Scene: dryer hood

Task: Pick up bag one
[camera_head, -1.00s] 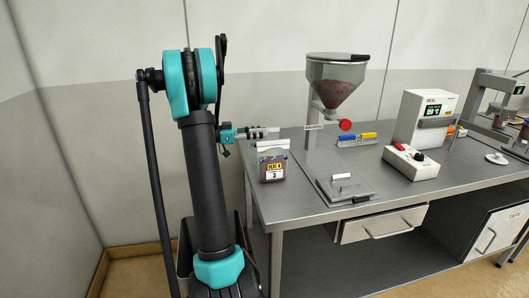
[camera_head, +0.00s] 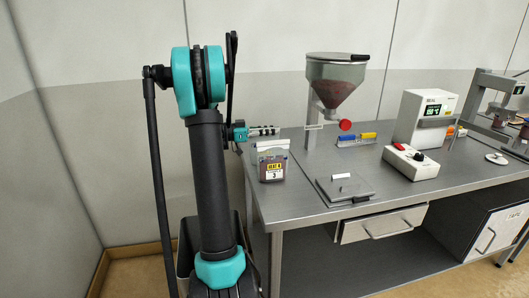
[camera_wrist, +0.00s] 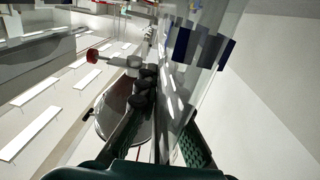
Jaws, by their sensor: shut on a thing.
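My gripper (camera_head: 265,131) is at the left end of the table, above and behind a clear-topped bag. In the wrist view my gripper (camera_wrist: 165,115) has its dark green fingers on either side of a thin, clear, upright sheet (camera_wrist: 222,50) with dark blue patches. It is shut on this sheet, which looks like part of a bag; its label cannot be read. In the head view the bag (camera_head: 271,165) stands upright on the table, with dark contents and a yellow label marked 3. I cannot tell whether it is the held sheet.
A flat plate (camera_head: 345,190), a blue and yellow rack (camera_head: 356,139), a control box (camera_head: 411,162) and a white sealer box (camera_head: 425,117) stand to the right. The table (camera_head: 295,206) has bare room at its front left.

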